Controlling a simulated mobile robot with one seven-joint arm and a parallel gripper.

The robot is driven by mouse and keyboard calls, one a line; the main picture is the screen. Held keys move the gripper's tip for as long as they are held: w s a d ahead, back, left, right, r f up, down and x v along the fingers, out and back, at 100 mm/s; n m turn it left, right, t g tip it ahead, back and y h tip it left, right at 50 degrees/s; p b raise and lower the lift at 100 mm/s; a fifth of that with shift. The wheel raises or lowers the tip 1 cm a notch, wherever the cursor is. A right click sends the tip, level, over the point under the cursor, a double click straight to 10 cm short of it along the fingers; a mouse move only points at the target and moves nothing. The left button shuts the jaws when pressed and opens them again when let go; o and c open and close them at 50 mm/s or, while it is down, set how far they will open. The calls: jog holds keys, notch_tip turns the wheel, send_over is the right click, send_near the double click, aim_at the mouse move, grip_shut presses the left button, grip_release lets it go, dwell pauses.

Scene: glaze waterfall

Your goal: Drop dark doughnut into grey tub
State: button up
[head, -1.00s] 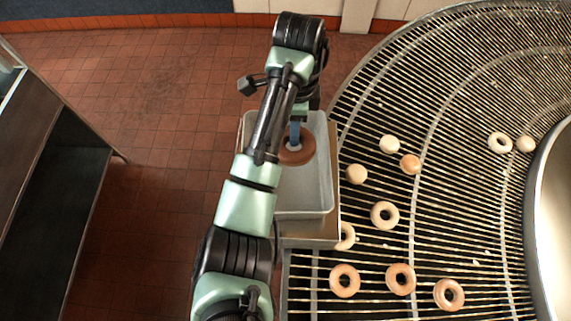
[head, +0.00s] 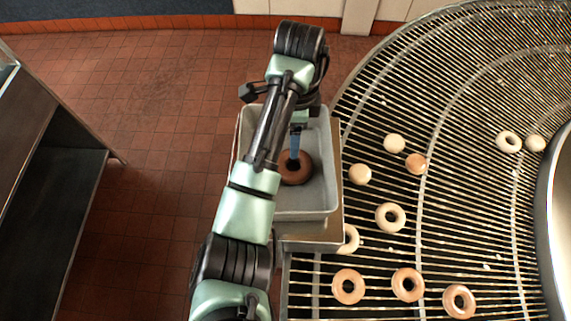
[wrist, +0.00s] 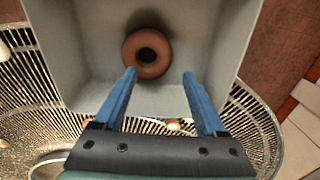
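The dark doughnut (head: 303,178) lies flat inside the grey tub (head: 318,213), which stands beside the wire conveyor. In the wrist view the doughnut (wrist: 147,71) rests on the tub floor (wrist: 88,40), clear of the tub walls. My gripper (head: 295,157) is over the tub. In the wrist view my gripper (wrist: 159,73) has its two blue fingers spread wide, with nothing between them, above and apart from the doughnut. My arm hides part of the tub's left side in the head view.
The curved wire conveyor (head: 440,190) on the right carries several pale and light brown doughnuts and balls. The tub sits on a tan stand (head: 325,235). A dark metal cabinet (head: 60,200) stands at the left. Open tiled floor (head: 150,130) lies between.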

jog(key=shift+r, duration=0.4)
notch_tip(320, 180, up, 12)
jog(key=p, duration=0.4)
jog(key=shift+p, duration=0.4)
jog(key=w+d+r+n+t+h+b, duration=0.3)
jog(key=w+d+r+t+b, duration=0.1)
jog(key=d+r+t, duration=0.3)
jog(key=w+d+r+n+t+h+b, duration=0.35)
jog(key=d+r+t+b, duration=0.2)
jog(key=r, duration=0.35)
jog(key=s+a+r+n+t+y+b, duration=0.2)
jog(key=s+a+r+n+t, duration=0.3)
jog(key=s+r, duration=0.4)
jog(key=s+a+r+n+t+y+b, duration=0.3)
jog(key=s+a+r+n+t+y, duration=0.1)
jog(key=s+a+r+n+t, duration=0.2)
notch_tip(320, 180, up, 3)
jog(key=s+a+t, duration=0.1)
jog(key=s+t, duration=0.1)
jog(key=t, duration=0.2)
jog(key=shift+s+a, duration=0.2)
jog(key=shift+s, duration=0.2)
